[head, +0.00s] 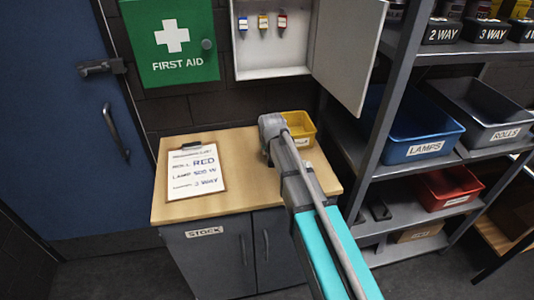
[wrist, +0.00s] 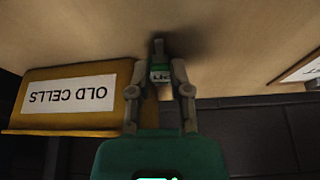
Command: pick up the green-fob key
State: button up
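In the wrist view, a small tag with a white label and greenish edges (wrist: 161,74), likely the green fob, sits between my fingertips. A narrow grey piece extends beyond it toward the wooden counter. My gripper (wrist: 160,76) has a finger on each side of this tag. I cannot tell whether the fingers touch it. In the head view, my gripper (head: 272,140) is over the counter, in front of the yellow bin, and my arm hides the tag. The open key cabinet (head: 243,55) on the wall shows yellow, blue and red fobs.
The yellow bin (head: 300,122), labelled OLD CELLS in the wrist view (wrist: 70,95), stands close beside my gripper. A clipboard (head: 196,172) lies at the counter's left. The wooden counter (head: 240,180) is bare between them. A metal shelf (head: 385,95) stands to the right.

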jog(key=shift+b+x, duration=0.6)
jog(key=shift+x, duration=0.3)
grip_shut()
